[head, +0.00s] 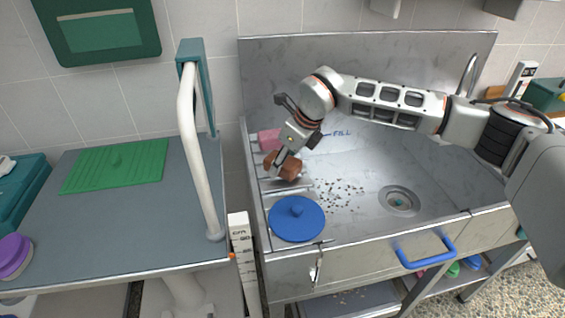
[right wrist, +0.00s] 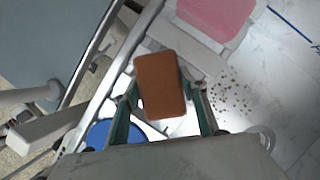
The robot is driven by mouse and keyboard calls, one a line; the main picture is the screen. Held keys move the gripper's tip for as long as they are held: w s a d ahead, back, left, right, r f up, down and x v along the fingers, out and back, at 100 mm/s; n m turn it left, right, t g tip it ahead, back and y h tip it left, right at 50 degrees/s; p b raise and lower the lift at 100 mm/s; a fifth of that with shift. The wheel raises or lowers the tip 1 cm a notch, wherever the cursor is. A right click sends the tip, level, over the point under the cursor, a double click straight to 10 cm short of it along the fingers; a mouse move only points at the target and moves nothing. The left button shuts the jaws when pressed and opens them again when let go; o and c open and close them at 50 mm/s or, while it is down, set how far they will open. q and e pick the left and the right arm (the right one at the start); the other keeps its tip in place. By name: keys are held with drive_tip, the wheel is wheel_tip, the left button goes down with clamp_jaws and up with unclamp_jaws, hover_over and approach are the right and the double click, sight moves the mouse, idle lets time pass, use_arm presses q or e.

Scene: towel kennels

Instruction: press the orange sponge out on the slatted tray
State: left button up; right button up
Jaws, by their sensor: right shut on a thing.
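The orange sponge (head: 283,167), brownish orange, is held between the fingers of my right gripper (head: 288,158) at the left end of the metal sink. In the right wrist view the sponge (right wrist: 160,84) sits between the two green-edged fingers (right wrist: 163,112), one on each side. The slatted tray (head: 290,189) lies beneath it, with pale slats showing around the sponge. I cannot tell whether the sponge touches the slats. My left gripper is not in view.
A pink block (head: 268,139) lies just behind the sponge, and a blue round lid (head: 297,219) with a knob lies in front. Dark specks (head: 340,192) and a drain (head: 399,201) are to the right. A white curved rail (head: 195,150) stands left of the sink.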

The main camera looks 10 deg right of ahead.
drive_tip(key=shift+f, duration=0.5)
idle(0.5)
drive_tip(key=shift+s+f, duration=0.1)
drive_tip(key=shift+f, duration=0.15)
idle(0.9)
drive_tip(key=shift+r+p, duration=2)
drive_tip(key=shift+r, duration=1.7)
drive_tip(key=shift+f, duration=0.1)
